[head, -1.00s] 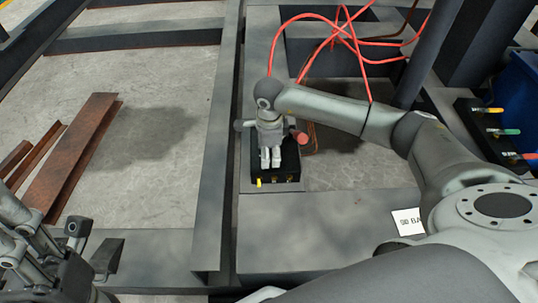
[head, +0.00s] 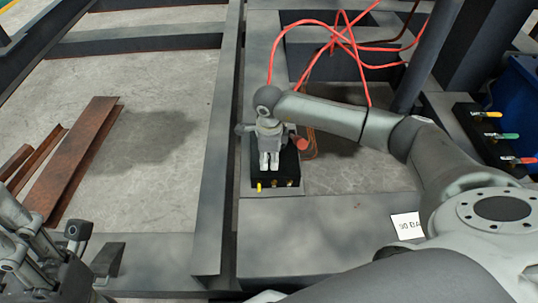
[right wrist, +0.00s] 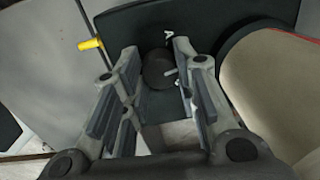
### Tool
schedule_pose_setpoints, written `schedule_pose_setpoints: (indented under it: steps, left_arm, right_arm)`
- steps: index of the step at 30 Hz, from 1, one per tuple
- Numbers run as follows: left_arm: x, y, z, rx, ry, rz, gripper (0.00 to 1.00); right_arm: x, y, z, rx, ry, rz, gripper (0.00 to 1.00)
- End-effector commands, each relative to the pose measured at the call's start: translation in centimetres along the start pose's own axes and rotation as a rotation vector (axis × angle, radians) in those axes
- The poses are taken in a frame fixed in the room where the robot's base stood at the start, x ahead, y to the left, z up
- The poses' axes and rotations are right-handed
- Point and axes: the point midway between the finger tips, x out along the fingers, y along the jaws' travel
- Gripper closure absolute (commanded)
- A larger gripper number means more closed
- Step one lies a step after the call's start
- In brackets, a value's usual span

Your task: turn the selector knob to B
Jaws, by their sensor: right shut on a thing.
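The selector knob (right wrist: 158,68) is dark and round, with a short pale mark on its right side, in the right wrist view. It sits on a black box (right wrist: 225,22), below a white letter A (right wrist: 168,34). My right gripper (right wrist: 160,80) is shut on the knob, with a finger on either side. In the head view my right gripper (head: 269,162) points down onto the black box (head: 262,181) and hides the knob. I see no letter B. My left gripper (head: 45,245) is at the lower left, partly cut off, away from the box.
A yellow fitting (right wrist: 90,44) sticks out of the box's side. A red-ended cylinder (head: 300,143) stands close beside my right gripper. Red hoses (head: 345,38) loop behind. Rusty steel pieces (head: 75,155) lie at the left. A valve block (head: 490,135) stands at the right.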

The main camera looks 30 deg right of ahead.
Motion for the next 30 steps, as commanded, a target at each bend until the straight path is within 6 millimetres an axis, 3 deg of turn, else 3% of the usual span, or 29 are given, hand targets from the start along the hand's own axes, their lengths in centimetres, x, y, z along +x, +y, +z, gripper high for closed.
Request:
schedule_pose_setpoints:
  steps: [6, 17, 18, 23, 30]
  left_arm:
    - [1.52, 0.01, -0.35, 0.0, 0.001, 0.0, 0.6]
    - [1.53, 0.0, -0.37, 0.001, 0.001, 0.0, 0.6]
    - [1.53, 0.01, -0.37, 0.001, 0.001, 0.0, 0.6]
    - [1.53, 0.0, -0.37, 0.001, 0.001, 0.0, 0.6]
    - [1.53, 0.0, -0.37, 0.001, 0.001, 0.0, 0.6]
  right_arm:
    - [-0.21, 0.0, -0.03, 0.148, 0.01, 0.001, 0.96]
    - [-0.01, 0.0, 0.02, 0.179, 0.01, 0.0, 0.96]
    - [-0.01, 0.0, 0.02, 0.178, 0.01, 0.0, 0.71]
    - [-0.02, 0.0, 0.03, 0.178, 0.009, 0.0, 0.5]
    - [-0.02, -0.01, 0.03, 0.177, 0.009, 0.0, 0.49]
